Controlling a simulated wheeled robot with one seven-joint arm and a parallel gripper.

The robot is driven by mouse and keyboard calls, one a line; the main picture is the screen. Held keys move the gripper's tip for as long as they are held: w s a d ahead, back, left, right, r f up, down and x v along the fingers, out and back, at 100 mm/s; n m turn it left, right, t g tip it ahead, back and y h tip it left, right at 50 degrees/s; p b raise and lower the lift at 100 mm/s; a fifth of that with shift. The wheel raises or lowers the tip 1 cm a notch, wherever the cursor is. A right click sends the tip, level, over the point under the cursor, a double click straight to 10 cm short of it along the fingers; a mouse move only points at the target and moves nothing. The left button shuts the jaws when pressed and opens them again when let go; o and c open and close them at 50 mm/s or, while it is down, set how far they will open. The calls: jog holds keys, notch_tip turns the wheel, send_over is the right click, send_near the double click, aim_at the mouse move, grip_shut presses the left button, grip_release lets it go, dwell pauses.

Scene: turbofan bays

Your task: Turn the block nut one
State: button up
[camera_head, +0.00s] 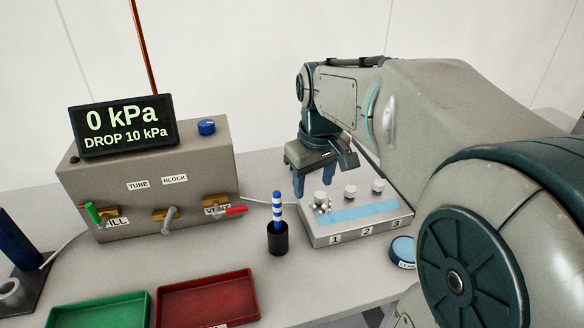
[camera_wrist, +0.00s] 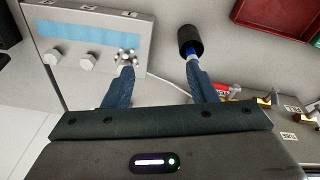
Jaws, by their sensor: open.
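The grey block (camera_head: 357,229) has a blue strip on top and the labels 1, 2 and 3 along its front. Nut one (camera_head: 320,198) is the leftmost knob, with small pale bubble-like balls around it. It also shows in the wrist view (camera_wrist: 127,55), just beyond the tip of the left-hand finger. My gripper (camera_head: 312,187) is open and points down above the label 1 end of the block. In the wrist view my gripper (camera_wrist: 159,65) has nothing between its fingers. I cannot tell whether a finger touches the nut.
Nuts two (camera_head: 350,191) and three (camera_head: 378,185) stand to the right. A black cup (camera_head: 277,240) with a blue-striped stick is close left of the block. A valve box (camera_head: 150,180) reads 0 kPa, DROP 10 kPa. Green (camera_head: 97,308) and red (camera_head: 205,291) trays lie in front.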

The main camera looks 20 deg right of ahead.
aim_at(319, 194)
jog(key=w+d+f+n+g+b, duration=0.1)
jog(key=w+d+n, duration=0.1)
jog(key=w+d, duration=0.35)
jog(key=w+d+f+n+g+b, duration=0.1)
jog(key=w+d+b, duration=0.1)
jog(key=w, duration=0.6)
jog(key=shift+n, duration=0.3)
jog(key=f, duration=1.4)
jog(key=shift+s+a, duration=0.15)
jog(key=shift+a, duration=0.1)
jog(key=c, duration=1)
